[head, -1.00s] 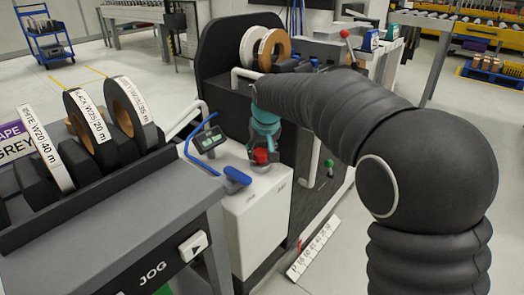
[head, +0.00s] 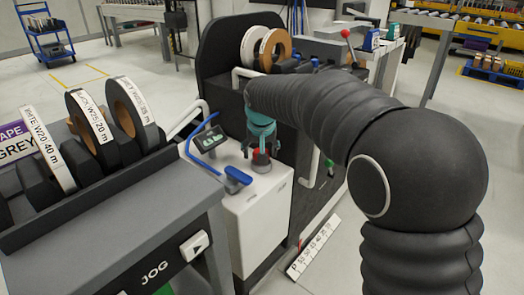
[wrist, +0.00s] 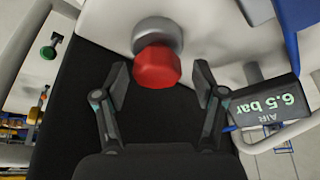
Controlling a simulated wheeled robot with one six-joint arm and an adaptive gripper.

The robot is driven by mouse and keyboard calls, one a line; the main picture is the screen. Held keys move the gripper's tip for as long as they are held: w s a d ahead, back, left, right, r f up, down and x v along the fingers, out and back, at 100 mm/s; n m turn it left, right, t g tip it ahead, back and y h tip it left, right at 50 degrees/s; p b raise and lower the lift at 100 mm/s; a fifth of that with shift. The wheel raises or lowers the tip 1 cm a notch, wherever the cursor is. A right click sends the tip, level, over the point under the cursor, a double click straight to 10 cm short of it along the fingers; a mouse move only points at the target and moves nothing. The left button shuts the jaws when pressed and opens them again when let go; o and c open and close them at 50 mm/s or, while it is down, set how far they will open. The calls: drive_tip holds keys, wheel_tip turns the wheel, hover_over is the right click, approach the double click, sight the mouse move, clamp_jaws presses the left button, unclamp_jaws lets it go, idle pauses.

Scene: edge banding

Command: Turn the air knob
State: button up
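The red air knob (wrist: 157,67) sits on a grey round base on the white cabinet. In the wrist view it lies just ahead of and between the two fingertips of my gripper (wrist: 160,88), which stand apart on either side with gaps. In the head view my gripper (head: 262,152) points down at the red knob (head: 261,155), and its fingers partly hide the knob. A small display (wrist: 268,105) reading "AIR 6.5 bar" is right of the gripper in the wrist view. It also shows left of the knob in the head view (head: 210,140).
A blue handle (head: 237,177) stands on the white cabinet (head: 262,225) left of the knob. The dark machine panel (head: 228,75) with tape rolls is behind. A rack with labelled rolls (head: 95,120) and a JOG panel (head: 165,262) is at the left.

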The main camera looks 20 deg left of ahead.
drive_tip(key=shift+w+d, duration=0.1)
drive_tip(key=v, duration=1.2)
idle(0.4)
